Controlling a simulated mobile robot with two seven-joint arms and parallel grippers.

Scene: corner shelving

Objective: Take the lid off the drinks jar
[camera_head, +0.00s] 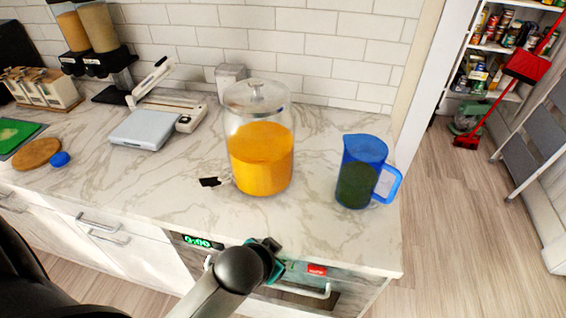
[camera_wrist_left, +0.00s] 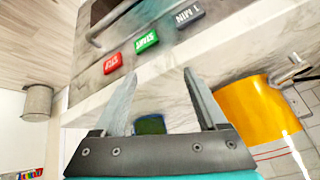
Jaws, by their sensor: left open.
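The drinks jar (camera_head: 262,158) is a clear cylinder of orange drink standing upright on the marble counter, with a dark-handled tap at its lower left. Its clear lid (camera_head: 257,97) sits on top with a small knob. In the left wrist view part of the jar (camera_wrist_left: 262,112) shows tilted at the right, with its tap; the lid is out of that view. My left gripper (camera_head: 272,262) is low at the counter's front edge, in front of and below the jar, mostly hidden by my arm. In the wrist view its fingers (camera_wrist_left: 160,95) are apart and empty. My right gripper is not in view.
A blue jug (camera_head: 362,172) with dark contents stands right of the jar. A white scale (camera_head: 144,128) and dispensers (camera_head: 98,28) are to the left. A built-in appliance (camera_wrist_left: 175,30) with buttons is close to my left fingers. Counter in front of the jar is clear.

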